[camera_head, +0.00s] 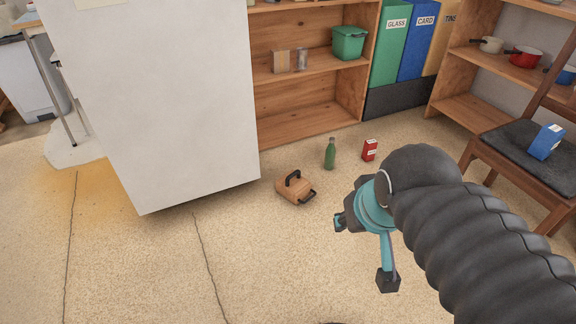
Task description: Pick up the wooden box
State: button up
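The wooden box (291,193) sits on the floor near the middle of the view, in front of the shelf and right of the white cabinet. It is small and light brown, with black handles on its top and right side. My gripper (363,252) is to the right of the box and nearer to me, apart from it. Its two teal fingers with dark tips are spread wide, and nothing shows between them. My black ribbed arm fills the lower right.
A green bottle (330,154) and a red carton (369,150) stand on the floor behind the box. A large white cabinet (160,100) is at left. A wooden shelf (300,122) is behind, and a chair (515,165) with a blue box (545,142) is at right. The front floor is clear.

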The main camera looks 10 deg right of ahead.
aim_at(287, 185)
jog(key=i, duration=1.05)
jog(key=u, duration=0.55)
